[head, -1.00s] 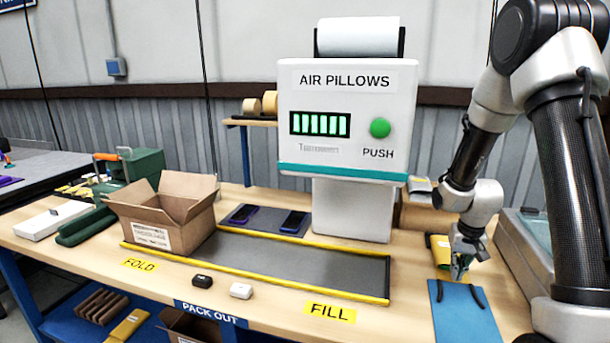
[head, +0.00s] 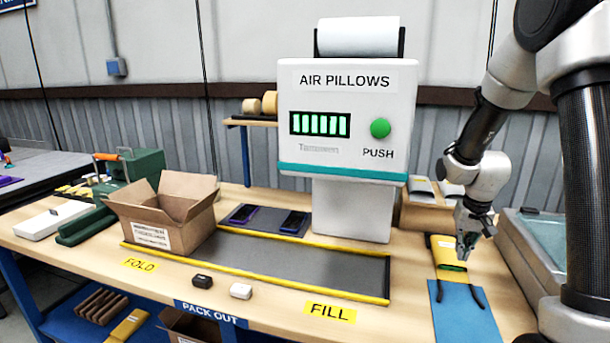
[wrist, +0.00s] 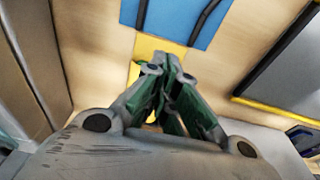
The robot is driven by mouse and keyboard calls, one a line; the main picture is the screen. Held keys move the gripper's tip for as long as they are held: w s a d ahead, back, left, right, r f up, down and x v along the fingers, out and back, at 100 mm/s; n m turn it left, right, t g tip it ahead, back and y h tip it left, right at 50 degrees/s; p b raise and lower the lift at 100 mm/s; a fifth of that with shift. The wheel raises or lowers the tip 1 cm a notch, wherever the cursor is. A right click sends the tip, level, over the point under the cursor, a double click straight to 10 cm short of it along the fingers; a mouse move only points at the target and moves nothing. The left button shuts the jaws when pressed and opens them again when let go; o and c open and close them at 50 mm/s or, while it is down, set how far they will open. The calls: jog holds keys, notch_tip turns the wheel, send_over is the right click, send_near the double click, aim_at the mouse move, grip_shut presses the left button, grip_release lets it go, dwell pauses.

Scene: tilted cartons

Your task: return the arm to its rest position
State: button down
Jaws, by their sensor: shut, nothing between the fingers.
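My gripper (head: 466,247) hangs at the right of the bench in the head view, fingers pointing down, above a yellow item (head: 447,256) that lies behind the blue mat (head: 463,314). It is shut and holds nothing. In the wrist view its green-padded fingers (wrist: 172,62) come together in the middle, with the yellow item partly hidden behind them and the blue mat at the top. My arm rises from the gripper to the right edge of the head view.
The air pillow machine (head: 346,140) stands left of my arm. An open carton (head: 165,215) sits at the left end of the grey, yellow-edged lane (head: 290,262). A grey bin (head: 535,250) is close at the right. A carton (head: 425,215) stands behind the gripper.

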jog(key=s+a+r+n+t, duration=0.1)
jog(key=s+a+r, duration=0.1)
jog(key=s+r, duration=0.8)
jog(key=s+a+r+n+t, duration=0.1)
jog(key=s+a+r+n, duration=0.1)
jog(key=s+r, duration=0.8)
jog(key=s+a, duration=0.1)
jog(key=s, duration=0.4)
jog(key=shift+s+a+r+t, duration=0.25)
jog(key=shift+a+t, duration=0.1)
jog(key=shift+t, duration=0.05)
